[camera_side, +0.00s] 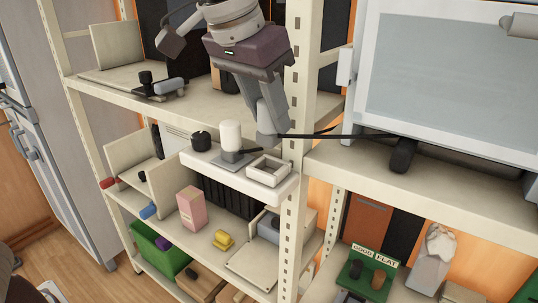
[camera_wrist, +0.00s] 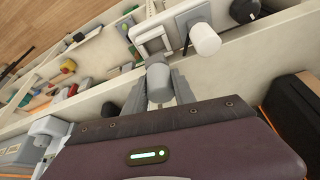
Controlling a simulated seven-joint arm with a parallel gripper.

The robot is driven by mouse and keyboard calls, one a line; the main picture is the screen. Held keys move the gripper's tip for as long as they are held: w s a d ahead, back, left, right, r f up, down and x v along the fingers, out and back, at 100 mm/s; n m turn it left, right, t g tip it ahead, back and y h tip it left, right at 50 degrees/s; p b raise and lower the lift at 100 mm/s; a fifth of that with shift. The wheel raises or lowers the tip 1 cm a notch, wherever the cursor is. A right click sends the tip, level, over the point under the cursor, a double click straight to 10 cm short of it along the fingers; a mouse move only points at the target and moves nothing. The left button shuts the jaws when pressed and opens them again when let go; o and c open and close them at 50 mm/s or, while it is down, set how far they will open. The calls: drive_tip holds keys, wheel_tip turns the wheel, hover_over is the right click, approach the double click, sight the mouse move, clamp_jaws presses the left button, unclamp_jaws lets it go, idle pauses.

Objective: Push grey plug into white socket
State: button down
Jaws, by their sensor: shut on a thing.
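My gripper (camera_side: 268,120) is shut on the grey plug (camera_side: 265,122), above the right end of a small white ledge. In the wrist view the plug (camera_wrist: 158,82) sits between the two grey fingers (camera_wrist: 159,88). A white square frame with an open recess (camera_side: 268,169), which looks like the white socket, is on the ledge below the plug. It also shows in the wrist view (camera_wrist: 150,43), just beyond the fingertips. The plug appears apart from it. The plug's lower end and exact alignment are hard to tell.
On the ledge (camera_side: 217,170), a white cylinder (camera_side: 231,136) on a grey base and a black knob (camera_side: 200,140) stand left of the frame. A black cable (camera_side: 340,135) runs right from near the plug. A shelf post (camera_side: 297,120) stands close at right.

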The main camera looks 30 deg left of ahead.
sight(269, 147)
idle(0.4)
drive_tip(key=shift+f, duration=1.7)
drive_tip(key=shift+f, duration=1.3)
idle(0.5)
drive_tip(key=c, duration=0.9)
unclamp_jaws()
drive_tip(key=shift+c, duration=0.2)
